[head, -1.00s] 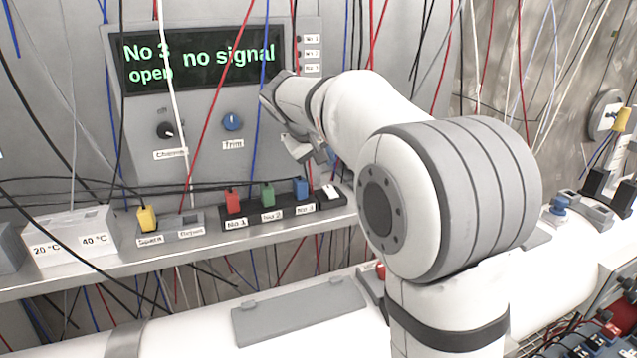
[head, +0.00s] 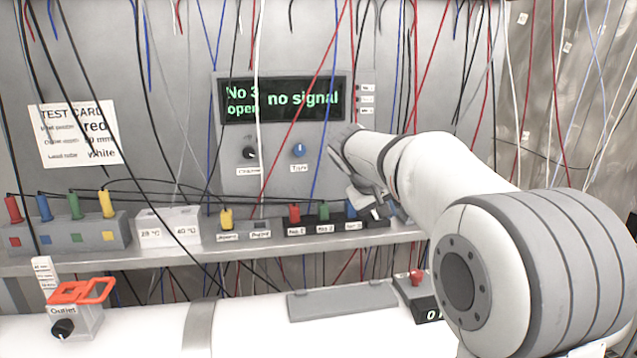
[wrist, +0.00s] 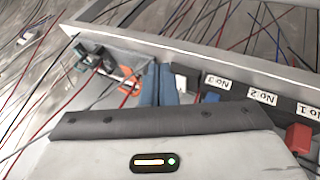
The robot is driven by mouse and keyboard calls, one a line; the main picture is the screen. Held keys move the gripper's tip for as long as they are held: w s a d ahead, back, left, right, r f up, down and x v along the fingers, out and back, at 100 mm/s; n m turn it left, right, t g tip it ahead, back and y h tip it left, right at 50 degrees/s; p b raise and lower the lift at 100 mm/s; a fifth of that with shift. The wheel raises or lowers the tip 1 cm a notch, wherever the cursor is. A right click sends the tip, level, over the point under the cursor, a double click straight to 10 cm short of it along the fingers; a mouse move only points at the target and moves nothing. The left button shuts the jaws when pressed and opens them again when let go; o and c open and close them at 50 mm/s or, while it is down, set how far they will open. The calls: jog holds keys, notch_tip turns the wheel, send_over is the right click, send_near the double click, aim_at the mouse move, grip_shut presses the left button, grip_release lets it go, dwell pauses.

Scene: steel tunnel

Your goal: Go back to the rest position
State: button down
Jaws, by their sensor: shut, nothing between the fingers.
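My arm reaches in from the right in the head view and bends down at the wrist in front of the grey panel. My gripper (head: 388,208) hangs near the right end of the No 1 to No 3 socket row and partly hides it. In the wrist view its two blue fingers (wrist: 158,84) lie together with nothing between them. The No 3 label and a blue plug (wrist: 210,97) show just to the right of the fingers. I cannot tell the exact gap between the fingertips and the shelf.
The display (head: 283,98) reads "No 3 open" and "no signal". Below it are two knobs, the right one blue (head: 299,150). A red plug (head: 294,213) and a green plug (head: 323,210) stand in the row. Loose cables hang across the panel.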

jog(key=s+f+g+y, duration=0.1)
jog(key=s+f, duration=0.4)
jog(key=s, duration=0.6)
jog(key=s+f+m+y, duration=0.1)
jog(key=s+f, duration=0.4)
jog(key=s, duration=0.6)
jog(key=s+f+m+g+y, duration=0.1)
jog(key=s+f+y, duration=0.2)
jog(key=s, duration=0.8)
notch_tip(320, 180, down, 2)
jog(key=shift+f+g+y, duration=0.1)
jog(key=shift+g+y, duration=0.2)
